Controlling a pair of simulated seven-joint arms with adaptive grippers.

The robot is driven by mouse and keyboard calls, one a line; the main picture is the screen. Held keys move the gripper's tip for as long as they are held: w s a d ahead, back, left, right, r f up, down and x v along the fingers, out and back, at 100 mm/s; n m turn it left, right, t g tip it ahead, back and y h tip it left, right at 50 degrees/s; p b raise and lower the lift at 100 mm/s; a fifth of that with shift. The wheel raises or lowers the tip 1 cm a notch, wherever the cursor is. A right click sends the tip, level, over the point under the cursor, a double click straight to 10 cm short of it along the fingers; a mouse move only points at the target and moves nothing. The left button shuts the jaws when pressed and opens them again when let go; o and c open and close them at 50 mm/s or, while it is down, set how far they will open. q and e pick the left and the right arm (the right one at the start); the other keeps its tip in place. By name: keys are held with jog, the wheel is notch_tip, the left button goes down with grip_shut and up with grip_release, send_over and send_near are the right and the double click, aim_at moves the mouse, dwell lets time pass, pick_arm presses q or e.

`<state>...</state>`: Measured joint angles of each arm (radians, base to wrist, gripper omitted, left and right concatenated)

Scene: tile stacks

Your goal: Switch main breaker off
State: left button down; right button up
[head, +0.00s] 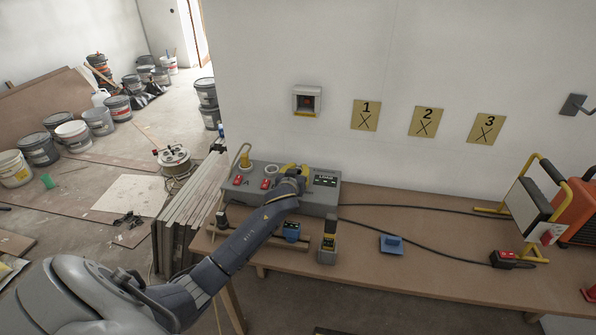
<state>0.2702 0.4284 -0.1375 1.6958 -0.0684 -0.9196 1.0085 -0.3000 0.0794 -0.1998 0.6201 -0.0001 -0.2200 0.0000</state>
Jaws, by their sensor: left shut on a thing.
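A grey power box (330,202) sits on the bench against the wall, with red switches (265,184) and a small dark labelled panel (325,180) on top. A wall-mounted box (307,101) with a dark recess, a red spot and a yellow lower edge is above it. Which one is the main breaker I cannot read. My left gripper (291,177) is over the grey box, shut on a yellow part (288,167) at its top. The gripper and wrist hide much of that part and the box's middle. My right gripper is not in view.
Plugs stand on the bench (420,285): a grey-yellow one (328,243), a blue one (291,232) and a flat blue piece (391,244). Black cables run right to a work lamp (535,205). Numbered plates (366,115) hang on the wall. Buckets (72,134) stand far left.

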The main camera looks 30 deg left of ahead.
pick_arm(q)
jog(key=c, duration=1.3)
grip_release()
jog(key=shift+r, duration=0.1)
notch_tip(320, 180, up, 10)
jog(key=shift+f, duration=0.1)
